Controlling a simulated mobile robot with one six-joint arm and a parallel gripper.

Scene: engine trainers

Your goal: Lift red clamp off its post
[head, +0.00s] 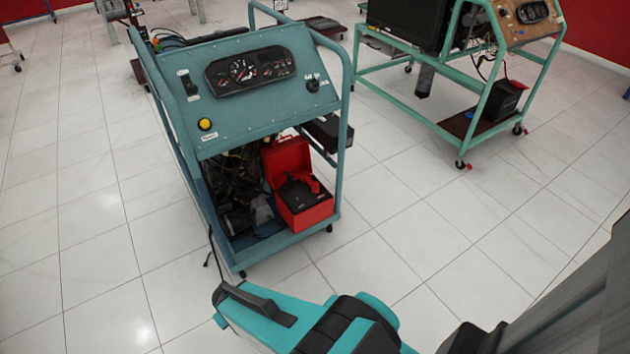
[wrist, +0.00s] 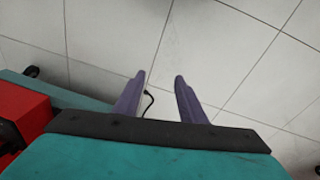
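A red battery (head: 305,212) with a black top sits low inside the teal engine trainer, on its right side. A small red piece, which looks like the red clamp (head: 314,184), is on the battery top; its post cannot be made out. My gripper (wrist: 160,78) is open and empty, its two purple-grey fingers apart over the floor. In the head view my arm's end is in front of and below the trainer, apart from the battery; the fingers are not clear there. A red box side (wrist: 20,112), likely the battery, shows at the left of the wrist view. The clamp is not visible there.
The trainer's teal frame (head: 346,105) and sloped gauge panel (head: 255,85) stand over the battery. A raised red lid (head: 287,157) is behind it. A black cable (head: 211,245) hangs at the front left. A second trainer (head: 470,95) stands back right.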

